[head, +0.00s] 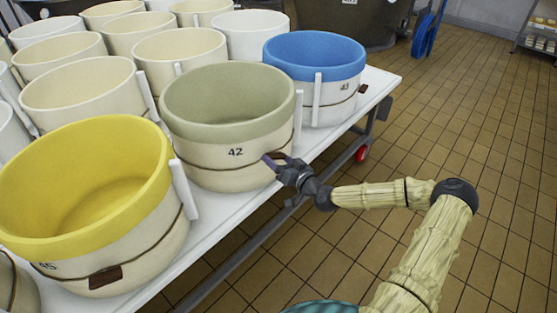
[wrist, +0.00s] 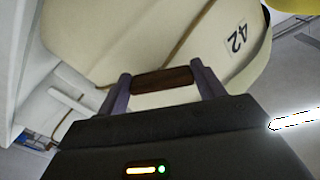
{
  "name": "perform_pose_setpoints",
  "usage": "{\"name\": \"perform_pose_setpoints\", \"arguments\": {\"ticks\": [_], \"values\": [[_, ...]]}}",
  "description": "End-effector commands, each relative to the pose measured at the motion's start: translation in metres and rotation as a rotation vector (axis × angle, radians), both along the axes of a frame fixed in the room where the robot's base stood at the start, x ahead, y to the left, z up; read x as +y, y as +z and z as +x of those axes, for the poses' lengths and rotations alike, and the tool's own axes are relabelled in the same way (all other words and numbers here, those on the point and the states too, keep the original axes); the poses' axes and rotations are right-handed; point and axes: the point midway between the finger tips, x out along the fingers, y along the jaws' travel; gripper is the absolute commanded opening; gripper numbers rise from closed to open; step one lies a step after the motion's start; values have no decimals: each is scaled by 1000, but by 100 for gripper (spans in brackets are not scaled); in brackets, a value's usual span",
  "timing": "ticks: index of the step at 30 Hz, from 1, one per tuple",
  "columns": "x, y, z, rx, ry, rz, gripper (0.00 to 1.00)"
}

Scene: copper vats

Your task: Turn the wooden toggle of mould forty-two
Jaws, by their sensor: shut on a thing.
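Mould forty-two (head: 205,152) is a cream tub with a grey-green rim and a black "42" on its side, standing at the front edge of the white table. It also fills much of the wrist view (wrist: 110,40), with its number upside down. Its dark brown wooden toggle (wrist: 162,79) lies between my two fingers, which press on its two ends. A thin brown cord runs along the mould near it. My gripper (head: 272,161) is shut on the toggle at the mould's right side. In the head view the toggle is hidden behind the gripper.
A yellow-rimmed mould (head: 105,245) stands close at front left and a blue-rimmed mould (head: 322,95) behind on the right, each with its own toggle. Several cream moulds fill the table (head: 383,82) behind. The tiled floor (head: 460,130) to the right is open.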

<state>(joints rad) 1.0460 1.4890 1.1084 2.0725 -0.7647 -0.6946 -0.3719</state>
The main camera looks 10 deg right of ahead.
Motion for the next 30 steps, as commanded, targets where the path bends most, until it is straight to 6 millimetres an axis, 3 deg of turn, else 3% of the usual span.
{"name": "perform_pose_setpoints", "arguments": {"ticks": [30], "values": [[1,4,-1,441,-3,833,45]]}}
